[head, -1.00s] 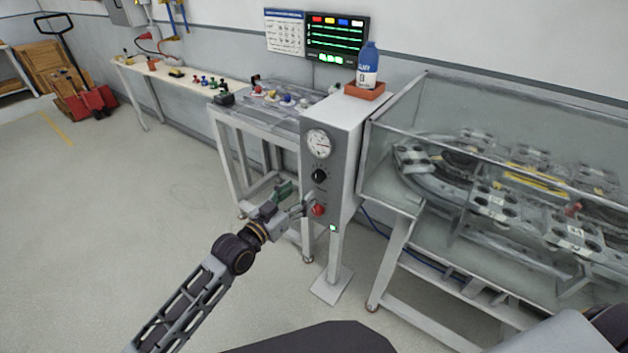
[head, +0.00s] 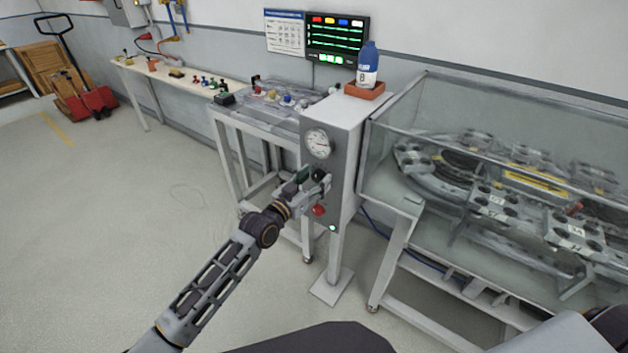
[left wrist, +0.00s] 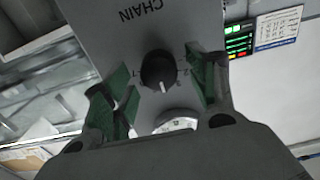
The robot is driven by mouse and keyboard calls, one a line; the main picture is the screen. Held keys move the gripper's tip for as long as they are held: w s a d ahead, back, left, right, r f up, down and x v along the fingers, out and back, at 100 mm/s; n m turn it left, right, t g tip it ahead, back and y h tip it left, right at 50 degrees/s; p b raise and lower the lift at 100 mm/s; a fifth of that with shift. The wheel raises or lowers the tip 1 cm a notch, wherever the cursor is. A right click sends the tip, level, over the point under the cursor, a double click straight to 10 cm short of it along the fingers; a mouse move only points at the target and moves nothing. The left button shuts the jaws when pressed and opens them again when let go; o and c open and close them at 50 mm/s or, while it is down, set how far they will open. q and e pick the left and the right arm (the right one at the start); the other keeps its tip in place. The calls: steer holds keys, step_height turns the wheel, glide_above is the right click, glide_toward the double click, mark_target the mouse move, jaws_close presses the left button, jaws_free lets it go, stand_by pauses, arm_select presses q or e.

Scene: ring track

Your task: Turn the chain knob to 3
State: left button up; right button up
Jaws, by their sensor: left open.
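The black chain knob (head: 318,174) sits on the front of the grey control box (head: 345,140), below a round gauge (head: 318,143) and above a red button (head: 319,210). In the left wrist view the knob (left wrist: 158,68) shows under the upside-down word CHAIN. Its white mark points toward the gauge (left wrist: 176,122); the numbers around it are too small to read surely. My left gripper (head: 316,184) is open at the knob. Its green-padded fingers (left wrist: 160,85) appear on either side of the knob, apart from it. My right gripper is not in view.
A glass-walled ring track (head: 490,185) stands right of the box. A blue bottle (head: 368,66) stands in an orange tray (head: 365,91) on top of the box. A bench (head: 262,108) with small parts is to the left.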

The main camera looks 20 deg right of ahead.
arm_select(q)
steer(key=shift+c, duration=0.3)
steer(key=c, duration=1)
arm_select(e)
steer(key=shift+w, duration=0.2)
